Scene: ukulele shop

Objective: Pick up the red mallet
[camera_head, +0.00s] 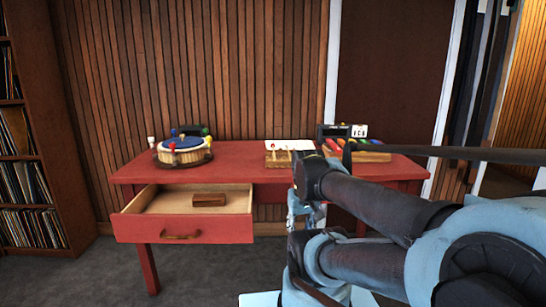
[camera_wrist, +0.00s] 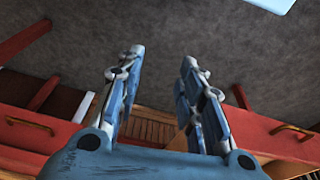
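A red ball head (camera_head: 172,146) shows at the drum's front left. I cannot tell which is the red mallet. My gripper (camera_wrist: 161,58) is open and empty, fingers apart, in front of and below the tabletop. In the head view my arm partly hides it.
The red table (camera_head: 235,158) has an open drawer (camera_head: 180,227) at left holding a brown block (camera_head: 209,199). A wooden rack of coloured bars (camera_head: 357,152) stands at the right. A record shelf (camera_head: 35,130) is far left. The tabletop between drum and block is clear.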

